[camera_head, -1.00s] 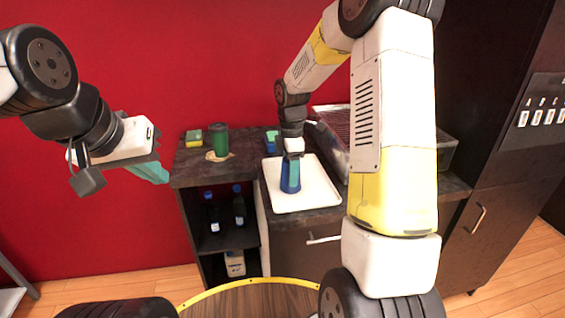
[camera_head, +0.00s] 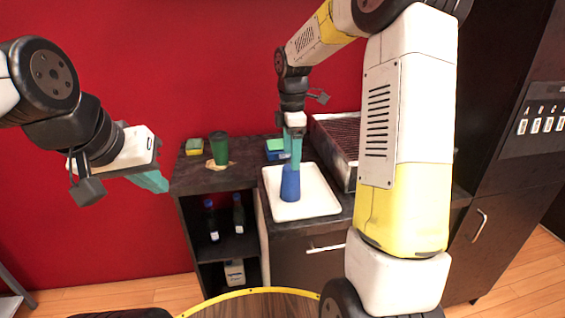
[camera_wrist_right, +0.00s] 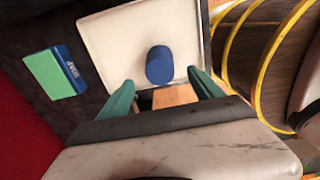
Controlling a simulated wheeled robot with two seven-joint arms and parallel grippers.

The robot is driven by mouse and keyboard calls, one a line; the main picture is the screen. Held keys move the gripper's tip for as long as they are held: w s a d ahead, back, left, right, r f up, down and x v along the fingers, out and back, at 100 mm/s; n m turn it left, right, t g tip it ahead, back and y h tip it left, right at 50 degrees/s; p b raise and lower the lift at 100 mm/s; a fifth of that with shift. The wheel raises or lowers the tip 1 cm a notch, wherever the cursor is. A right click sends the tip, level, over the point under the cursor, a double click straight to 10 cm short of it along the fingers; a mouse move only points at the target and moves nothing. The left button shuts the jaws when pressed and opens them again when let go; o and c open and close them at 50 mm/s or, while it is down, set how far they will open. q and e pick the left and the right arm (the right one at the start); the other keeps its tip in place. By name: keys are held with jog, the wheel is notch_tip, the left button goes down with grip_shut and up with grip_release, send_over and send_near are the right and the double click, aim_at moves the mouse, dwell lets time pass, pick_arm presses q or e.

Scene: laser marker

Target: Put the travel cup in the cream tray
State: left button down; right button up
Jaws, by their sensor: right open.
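A blue travel cup (camera_head: 290,184) stands upright on the cream tray (camera_head: 318,205), towards its left side. In the right wrist view the blue cup (camera_wrist_right: 160,66) is inside the cream tray (camera_wrist_right: 115,45), in line with the gap between the fingers. My right gripper (camera_head: 293,158) is just above the cup with its teal fingers pointing down. In the right wrist view the gripper (camera_wrist_right: 162,90) is open, its fingers apart and clear of the cup. My left gripper (camera_head: 152,181) hangs away at the left; its finger spacing is hidden.
A green cup (camera_head: 219,148) and a yellow-green sponge (camera_head: 194,146) stand on the dark counter at left. A blue-green box (camera_wrist_right: 62,72) lies beside the tray. A dark ribbed rack (camera_head: 338,138) stands right of the tray. Bottles (camera_head: 211,220) are on the shelf below.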

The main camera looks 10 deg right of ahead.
notch_tip(320, 180, up, 2)
jog(key=shift+r, duration=0.15)
jog(key=s+r+m+t, duration=0.3)
jog(key=s+r+m, duration=0.5)
jog(key=s, duration=0.4)
jog(key=s+m+t+y, duration=0.2)
jog(key=s+m+t, duration=0.1)
jog(key=s+m, duration=0.6)
jog(key=shift+s+a+m, duration=0.15)
jog(key=shift+s+m, duration=0.25)
jog(key=shift+s, duration=1.2)
jog(key=shift+f, duration=0.1)
